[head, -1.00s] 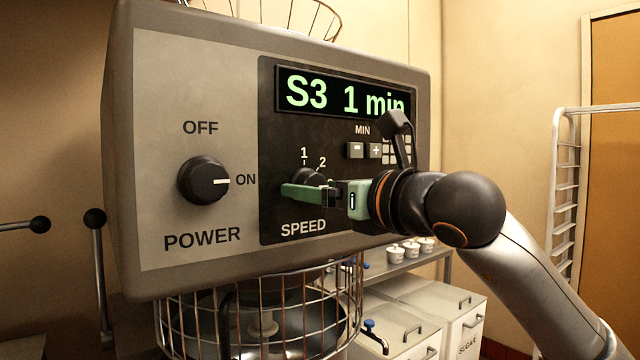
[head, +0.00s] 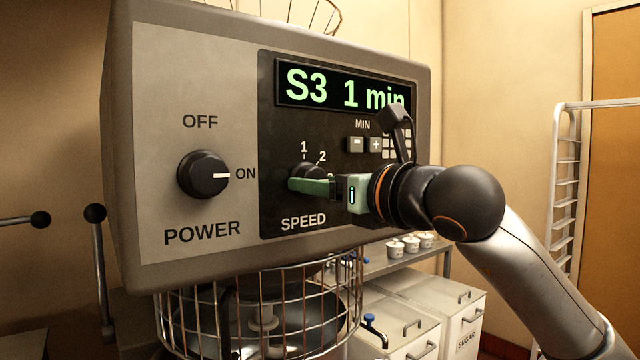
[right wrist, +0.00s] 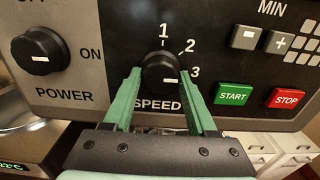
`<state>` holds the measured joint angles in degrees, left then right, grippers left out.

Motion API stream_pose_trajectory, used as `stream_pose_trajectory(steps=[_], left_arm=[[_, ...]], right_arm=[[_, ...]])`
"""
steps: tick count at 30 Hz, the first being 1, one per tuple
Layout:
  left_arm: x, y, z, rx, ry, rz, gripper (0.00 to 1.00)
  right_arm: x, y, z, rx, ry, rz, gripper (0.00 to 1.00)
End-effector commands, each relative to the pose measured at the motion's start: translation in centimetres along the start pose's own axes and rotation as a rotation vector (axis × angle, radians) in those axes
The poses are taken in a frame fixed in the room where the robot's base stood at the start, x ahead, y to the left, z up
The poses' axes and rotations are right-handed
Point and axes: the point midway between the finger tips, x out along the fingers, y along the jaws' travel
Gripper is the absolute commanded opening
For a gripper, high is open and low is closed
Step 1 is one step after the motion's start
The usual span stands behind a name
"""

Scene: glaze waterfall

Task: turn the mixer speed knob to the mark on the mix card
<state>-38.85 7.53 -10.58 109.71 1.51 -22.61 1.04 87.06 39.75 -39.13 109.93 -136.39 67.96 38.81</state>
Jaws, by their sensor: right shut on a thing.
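The black speed knob (head: 304,171) is on the mixer's dark panel (head: 282,207), above the SPEED label. In the right wrist view the knob (right wrist: 157,64) has a white line near its lower right, toward the 3. Marks 1, 2 and 3 run from above it to its right. My right gripper (head: 300,186) is shut on the knob, a green finger on each side; its fingers also show in the right wrist view (right wrist: 160,78). The display (head: 345,91) reads "S3 1 min". No mix card is in view. My left gripper is not in view.
The power knob (head: 203,175), left of the speed panel, points to ON. START (right wrist: 233,94) and STOP (right wrist: 287,98) buttons lie right of the speed knob. A wire guard (head: 190,315) and bowl are below. White bins (head: 465,310) and a rack (head: 563,190) stand right.

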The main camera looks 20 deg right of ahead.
Motion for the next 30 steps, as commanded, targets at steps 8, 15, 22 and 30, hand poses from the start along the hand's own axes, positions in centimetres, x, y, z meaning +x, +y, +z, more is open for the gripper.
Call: stream_pose_trajectory(steps=[8, 15, 22, 30], left_arm=[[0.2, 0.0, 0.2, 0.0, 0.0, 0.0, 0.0], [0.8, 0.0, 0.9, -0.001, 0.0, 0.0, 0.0], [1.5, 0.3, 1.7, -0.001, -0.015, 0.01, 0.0], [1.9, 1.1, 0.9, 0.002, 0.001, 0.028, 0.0]], right_arm=[[0.0, 0.0, -0.1, -0.029, -0.001, 0.0, 0.02], [0.0, 0.0, -0.1, -0.154, -0.002, 0.0, 0.02], [0.0, -0.1, -0.1, -0.346, -0.002, 0.0, 0.01], [0.0, -0.1, 0.0, -0.564, -0.003, -0.001, 0.01]])
